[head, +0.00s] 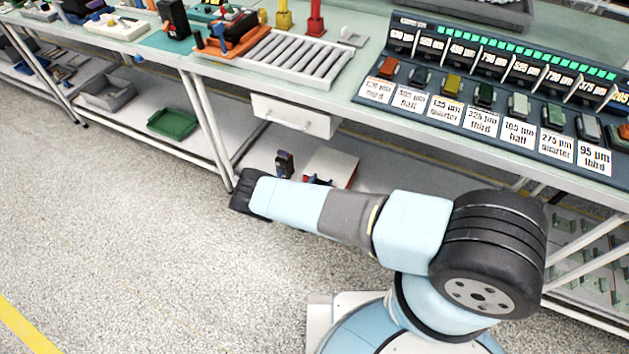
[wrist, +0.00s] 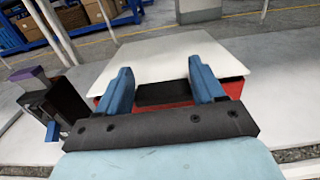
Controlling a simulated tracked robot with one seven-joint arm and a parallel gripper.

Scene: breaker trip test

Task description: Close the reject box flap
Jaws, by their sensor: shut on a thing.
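The reject box shows in the head view as a red body (head: 353,178) with a white flap (head: 333,161), on the lower shelf under the bench. In the wrist view the white flap (wrist: 165,58) lies like a lid above the red box body (wrist: 235,90). My gripper (wrist: 163,88) is at the near edge of the box, its two blue fingers on either side of a dark bar (wrist: 163,94) at the flap's near edge. It is shut on that part. In the head view my arm hides most of the gripper.
A black device with a purple top (wrist: 48,98) stands left of the box in the wrist view. A white drawer (head: 290,114) hangs under the bench above. A green tray (head: 172,123) and grey bin (head: 108,91) sit further left on the shelf. The floor in front is clear.

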